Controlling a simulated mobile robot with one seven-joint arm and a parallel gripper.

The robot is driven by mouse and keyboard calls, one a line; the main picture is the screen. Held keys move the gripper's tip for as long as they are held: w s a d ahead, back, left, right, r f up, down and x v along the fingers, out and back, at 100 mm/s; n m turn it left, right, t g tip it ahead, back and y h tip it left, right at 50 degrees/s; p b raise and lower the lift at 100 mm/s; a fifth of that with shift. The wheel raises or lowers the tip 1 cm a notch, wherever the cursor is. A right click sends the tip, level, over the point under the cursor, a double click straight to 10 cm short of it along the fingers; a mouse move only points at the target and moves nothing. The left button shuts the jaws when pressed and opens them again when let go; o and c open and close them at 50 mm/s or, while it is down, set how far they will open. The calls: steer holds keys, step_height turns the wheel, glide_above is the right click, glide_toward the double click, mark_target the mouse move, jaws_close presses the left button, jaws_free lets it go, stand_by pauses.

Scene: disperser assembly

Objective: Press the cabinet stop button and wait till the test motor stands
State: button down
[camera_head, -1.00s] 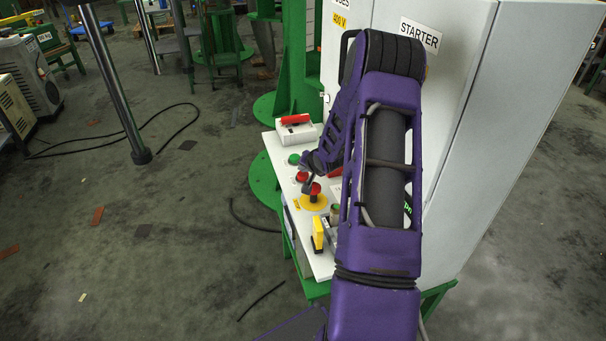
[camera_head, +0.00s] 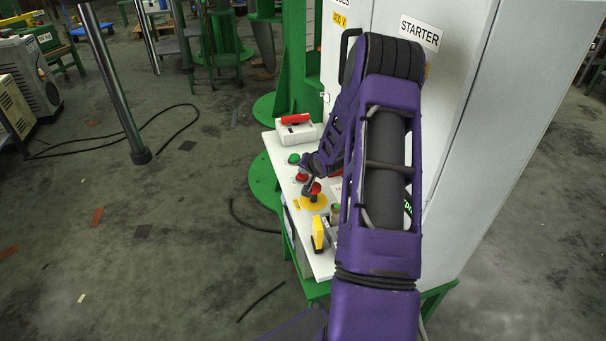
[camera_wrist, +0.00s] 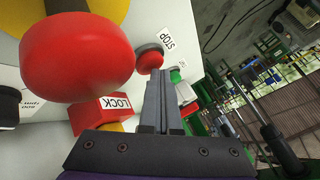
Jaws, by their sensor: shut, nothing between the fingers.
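The cabinet stop button (camera_wrist: 150,60) is a red cap on a dark ring beside a STOP label (camera_wrist: 168,41) in the wrist view. It also shows in the head view (camera_head: 301,177), partly hidden by my wrist. My gripper (camera_wrist: 159,76) is shut and empty. Its fingertips point toward the stop button, just below it in the wrist view; I cannot tell whether they touch it. The white cabinet (camera_head: 500,150) labelled STARTER stands behind my arm. I cannot make out the test motor.
A large red mushroom button (camera_wrist: 77,57) on a yellow base is close to the left of my fingers. A red LOCK block (camera_wrist: 100,114) sits below it. A green button (camera_head: 294,158), a yellow-handled part (camera_head: 318,233) and a red-handled white box (camera_head: 296,130) are also on the panel.

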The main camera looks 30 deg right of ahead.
mark_target(303, 177)
steer(key=shift+f, duration=0.4)
stand_by(0.3)
steer(key=shift+r, duration=0.1)
steer(key=shift+r+p, duration=0.85)
steer(key=shift+r, duration=0.35)
steer(key=shift+r+p, duration=2.15)
steer(key=shift+r, duration=0.4)
